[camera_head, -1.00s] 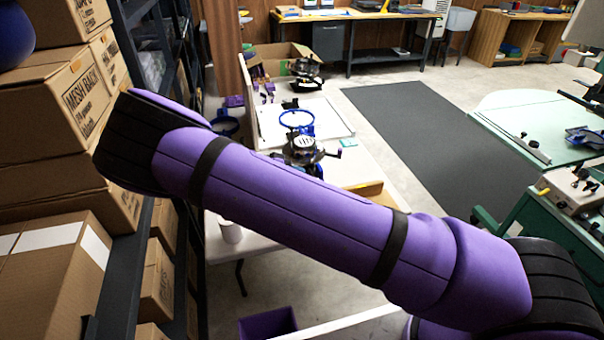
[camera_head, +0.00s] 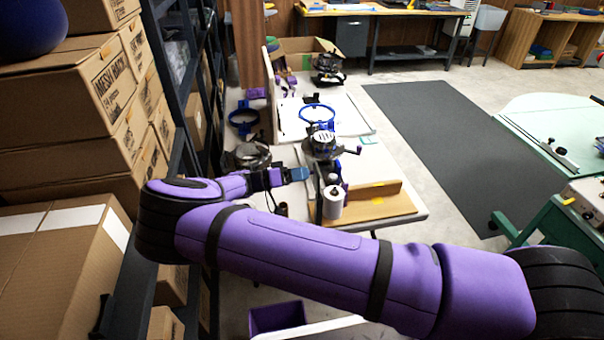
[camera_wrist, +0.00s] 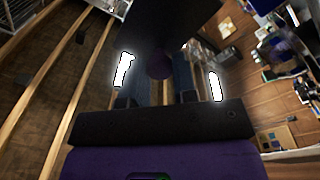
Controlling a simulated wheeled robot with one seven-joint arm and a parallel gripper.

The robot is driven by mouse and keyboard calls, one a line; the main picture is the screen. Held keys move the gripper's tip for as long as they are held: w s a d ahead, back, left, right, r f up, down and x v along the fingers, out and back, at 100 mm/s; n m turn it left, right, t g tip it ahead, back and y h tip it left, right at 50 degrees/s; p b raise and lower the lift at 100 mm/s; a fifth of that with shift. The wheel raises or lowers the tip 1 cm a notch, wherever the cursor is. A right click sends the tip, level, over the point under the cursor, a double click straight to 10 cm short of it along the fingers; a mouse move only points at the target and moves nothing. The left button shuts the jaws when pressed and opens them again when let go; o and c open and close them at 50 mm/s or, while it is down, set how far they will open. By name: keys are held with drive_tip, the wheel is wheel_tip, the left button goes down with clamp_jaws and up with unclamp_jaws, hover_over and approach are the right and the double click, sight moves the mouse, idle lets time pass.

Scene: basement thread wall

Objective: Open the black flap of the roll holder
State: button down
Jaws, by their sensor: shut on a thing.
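The roll holder (camera_head: 319,200) shows in the head view as a dark upright part beside a white roll (camera_head: 333,197), on the wooden block at the table's near end. My gripper (camera_head: 303,174) reaches it from the left, its blue fingertips at the dark part's upper edge. In the wrist view a large dark panel (camera_wrist: 165,25), seemingly the black flap, fills the top middle. It runs down between the two blue fingers of my gripper (camera_wrist: 162,78), which are shut on it. The exact contact and how far the flap is open are hard to tell.
A wooden block (camera_head: 375,208) lies on the white table (camera_head: 415,213). Shelves with cardboard boxes (camera_head: 60,100) close off the left.

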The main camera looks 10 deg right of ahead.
drive_tip(key=shift+f, duration=0.1)
drive_tip(key=c, duration=0.9)
unclamp_jaws()
drive_tip(key=a, duration=1)
drive_tip(key=shift+a+f, duration=0.25)
drive_tip(key=shift+a, duration=0.1)
